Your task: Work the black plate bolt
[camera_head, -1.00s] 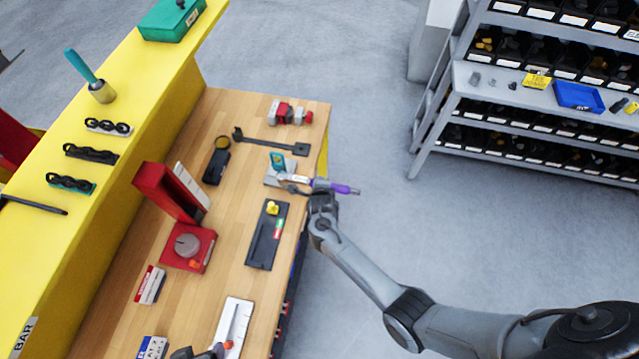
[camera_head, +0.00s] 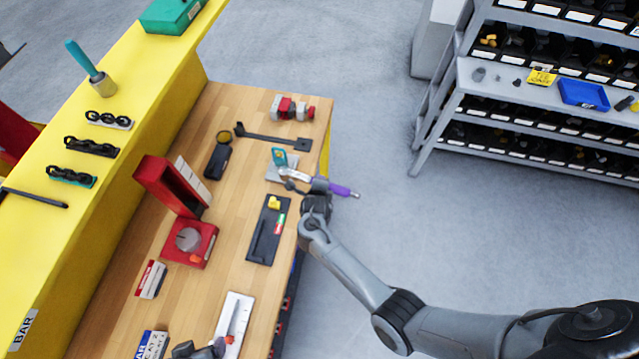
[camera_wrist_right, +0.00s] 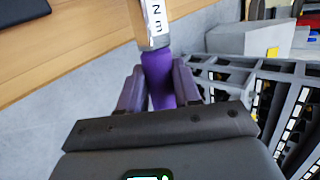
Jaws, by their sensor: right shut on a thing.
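My right gripper (camera_head: 318,200) is shut on the purple handle of a wrench-like tool (camera_head: 342,190) at the table's right edge. In the right wrist view the purple handle (camera_wrist_right: 158,78) sits between the two fingers (camera_wrist_right: 160,88), and the metal shaft above it reads "N m". The tool's pale shaft reaches left over a small grey plate with a teal part (camera_head: 279,157); whether they touch is unclear. The black plate (camera_head: 257,248) lies flat nearer the front, with a yellow piece (camera_head: 274,203) at its far end. My left gripper (camera_head: 195,351) is partly cut off at the bottom edge.
A red stand with a grey dial (camera_head: 188,239) is left of the black plate. A white tray (camera_head: 238,311), a dark long-handled tool (camera_head: 270,138) and red-grey blocks (camera_head: 293,107) also lie on the table. A yellow shelf (camera_head: 90,190) borders the left.

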